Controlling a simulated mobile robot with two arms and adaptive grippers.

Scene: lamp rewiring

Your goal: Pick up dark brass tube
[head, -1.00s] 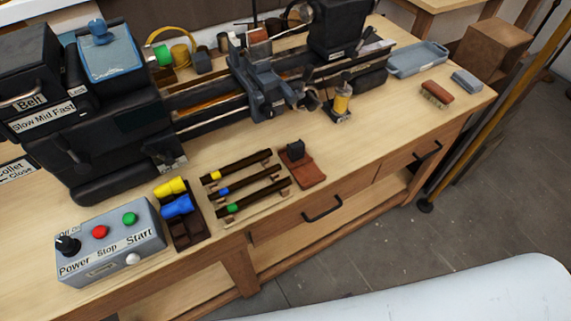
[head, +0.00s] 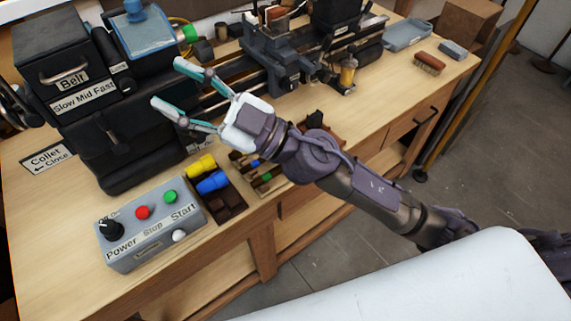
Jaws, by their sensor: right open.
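Dark tubes lie on a small wooden rack on the bench; a blue-banded tube (head: 256,163) and a green-banded tube (head: 267,177) show only at their left ends. My right gripper and wrist hide the rest of the tubes, and no yellow band shows clearly now. I cannot tell by colour which tube is the dark brass one. My right gripper (head: 168,84) is open and empty, its fingers pointing left in front of the lathe, up and left of the rack in the picture. My left gripper is not in view.
A grey control box (head: 152,236) with buttons stands at the bench's front left. A dark holder with a yellow piece (head: 201,165) and a blue piece (head: 212,182) sits beside the rack. The black lathe headstock (head: 128,140) is close behind the fingers. A brush (head: 429,64) lies at the right.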

